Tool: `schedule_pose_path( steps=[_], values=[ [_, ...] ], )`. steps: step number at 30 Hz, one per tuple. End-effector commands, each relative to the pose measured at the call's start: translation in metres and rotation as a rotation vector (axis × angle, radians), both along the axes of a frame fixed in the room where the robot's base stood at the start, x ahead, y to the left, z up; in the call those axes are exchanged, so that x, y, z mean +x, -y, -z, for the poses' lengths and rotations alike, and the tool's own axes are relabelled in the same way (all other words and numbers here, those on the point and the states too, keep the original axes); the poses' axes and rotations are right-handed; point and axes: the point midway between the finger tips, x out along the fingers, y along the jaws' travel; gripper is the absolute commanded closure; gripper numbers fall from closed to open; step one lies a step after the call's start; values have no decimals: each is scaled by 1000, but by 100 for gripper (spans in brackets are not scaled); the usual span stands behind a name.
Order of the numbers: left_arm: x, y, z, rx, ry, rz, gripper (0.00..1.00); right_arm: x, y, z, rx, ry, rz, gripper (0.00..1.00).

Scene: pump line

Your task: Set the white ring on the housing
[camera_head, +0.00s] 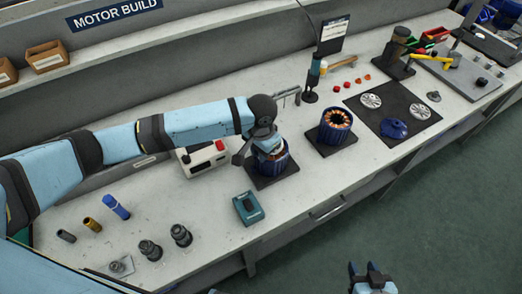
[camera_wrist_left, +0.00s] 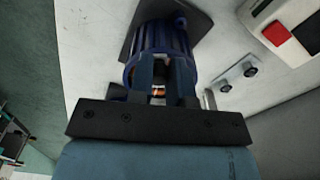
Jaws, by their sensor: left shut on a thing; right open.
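The blue ribbed housing (camera_head: 271,163) stands upright on a dark square plate in the middle of the bench. It also shows in the left wrist view (camera_wrist_left: 150,42). My left gripper (camera_head: 266,141) is at the top of this housing, pointing down. In the left wrist view its fingers (camera_wrist_left: 160,88) are shut, with a small pale and orange patch between them. The white ring is not clearly visible; what I hold is mostly hidden by the fingers. I cannot tell whether it touches the housing. My right gripper (camera_head: 364,268) is open and empty, off the bench's front edge.
A second housing with copper windings (camera_head: 335,123) stands to the right. Beyond it a black mat (camera_head: 397,126) holds pale discs and a blue cover. A white box with a red button (camera_head: 204,158) is close on the left. A teal device (camera_head: 248,207) lies in front.

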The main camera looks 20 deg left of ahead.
Motion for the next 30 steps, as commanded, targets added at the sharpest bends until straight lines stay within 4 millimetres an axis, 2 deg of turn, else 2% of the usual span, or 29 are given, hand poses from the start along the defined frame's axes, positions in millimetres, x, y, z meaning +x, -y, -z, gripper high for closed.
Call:
schedule_pose_path(
  steps=[23, 24, 27, 30],
  values=[
    [0, 0, 6, 0, 0, -1, 100, 1, 0, -10, 1, 4, 0, 57],
    [0, 0, 6, 0, 0, 0, 73, 1, 0, -10, 1, 4, 0, 57],
    [0, 0, 6, 0, 0, 0, 53, 1, 0, -9, 1, 4, 0, 57],
    [0, 0, 6, 0, 0, 0, 53, 1, 0, -9, 1, 4, 0, 57]
  ],
)
